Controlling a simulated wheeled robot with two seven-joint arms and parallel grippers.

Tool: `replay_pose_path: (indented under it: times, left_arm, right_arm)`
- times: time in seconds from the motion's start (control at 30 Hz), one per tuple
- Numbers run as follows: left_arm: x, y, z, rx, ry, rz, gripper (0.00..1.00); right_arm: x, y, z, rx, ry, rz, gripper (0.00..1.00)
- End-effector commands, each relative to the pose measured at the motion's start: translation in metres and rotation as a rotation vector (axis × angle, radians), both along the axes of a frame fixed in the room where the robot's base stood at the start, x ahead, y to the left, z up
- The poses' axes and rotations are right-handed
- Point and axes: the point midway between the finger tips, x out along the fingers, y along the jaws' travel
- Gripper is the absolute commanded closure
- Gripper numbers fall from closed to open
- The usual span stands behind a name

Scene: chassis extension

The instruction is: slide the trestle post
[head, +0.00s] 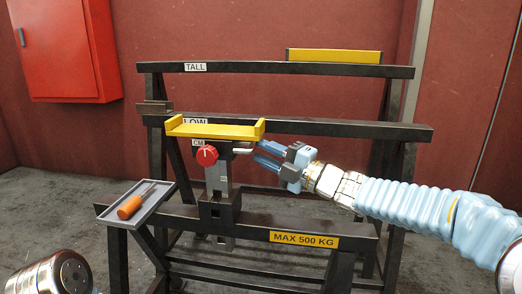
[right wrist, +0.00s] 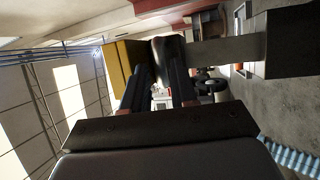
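The trestle post (head: 218,185) is a grey upright with a scale, standing in the front rail's dark socket. It carries a yellow cradle (head: 215,131) and a red knob (head: 207,155). A short pale handle (head: 243,151) sticks out on its right side. My right gripper (head: 259,152) is beside this handle, its blue fingers spread and pointing left at it. In the right wrist view, the two dark fingers reach toward a dark rounded part (right wrist: 170,52) beside the yellow cradle (right wrist: 118,70); contact is unclear.
The front rail (head: 255,222) bears a "MAX 500 KG" label. A grey tray (head: 158,205) with an orange-handled screwdriver (head: 134,204) sits at its left end. Rails marked LOW (head: 330,128) and TALL (head: 250,68) stand behind. A red cabinet (head: 62,50) hangs on the wall.

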Motion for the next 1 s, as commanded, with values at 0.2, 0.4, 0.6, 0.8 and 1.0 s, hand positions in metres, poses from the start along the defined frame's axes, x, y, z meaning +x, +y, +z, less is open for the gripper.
replay_pose_path:
  times: [0.2,0.4,0.6,0.8,1.0]
  left_arm:
    - [0.0001,0.0001,0.0009,0.0,-0.001,0.0,0.29]
    - [0.0001,0.0001,0.0009,0.0,0.0,0.0,0.29]
    - [0.0001,0.0001,0.0009,0.0,0.0,0.0,0.29]
    - [0.0001,0.0001,0.0009,0.0,0.0,0.0,0.29]
    - [0.0001,0.0,-0.0035,0.0,0.0,0.0,0.29]
  right_arm:
    - [0.0085,0.0115,0.0026,0.0,0.0,0.001,0.73]
    - [0.0088,0.0118,0.0025,0.0,0.0,0.0,0.73]
    - [0.0087,0.0116,0.0025,0.0,0.0,0.0,0.97]
    - [0.0086,0.0114,0.0024,0.0,0.0,0.0,1.0]
    - [0.0087,0.0114,-0.0027,-0.001,0.001,0.0,1.0]
